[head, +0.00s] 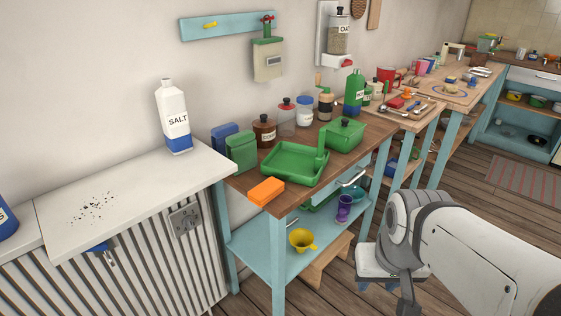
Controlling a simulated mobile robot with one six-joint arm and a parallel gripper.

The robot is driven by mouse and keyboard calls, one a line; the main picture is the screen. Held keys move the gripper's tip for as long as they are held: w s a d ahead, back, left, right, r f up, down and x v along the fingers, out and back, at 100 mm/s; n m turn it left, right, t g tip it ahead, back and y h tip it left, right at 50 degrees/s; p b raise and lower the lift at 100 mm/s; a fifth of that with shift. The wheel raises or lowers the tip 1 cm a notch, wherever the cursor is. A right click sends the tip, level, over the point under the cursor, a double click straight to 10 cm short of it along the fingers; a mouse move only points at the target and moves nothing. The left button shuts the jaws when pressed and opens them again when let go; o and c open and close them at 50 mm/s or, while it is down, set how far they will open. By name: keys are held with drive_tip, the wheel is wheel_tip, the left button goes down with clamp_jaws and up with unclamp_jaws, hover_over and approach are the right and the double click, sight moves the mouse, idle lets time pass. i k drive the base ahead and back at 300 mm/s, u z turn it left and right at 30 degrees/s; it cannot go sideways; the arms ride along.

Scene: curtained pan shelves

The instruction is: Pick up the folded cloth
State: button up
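An orange, flat block-like thing (266,191) lies at the near left corner of the wooden worktop. It may be the folded cloth, but I cannot make out folds. My gripper (380,284) is low at the right, over the floor, pointing down. It is well apart from the orange thing, to its right and lower in the picture. My wrist partly hides it, and its fingers are too small to tell whether they are open.
A green tray (290,174) stands just behind the orange thing, with a green lidded pot (342,134) beyond. Green (241,151) and blue (224,136) containers stand to the left. A white counter (120,205) with a salt bottle (173,120) adjoins. A yellow funnel (301,239) sits on the lower shelf.

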sight(261, 195)
drive_tip(key=u, duration=0.05)
drive_tip(key=i, duration=1)
drive_tip(key=z, duration=0.05)
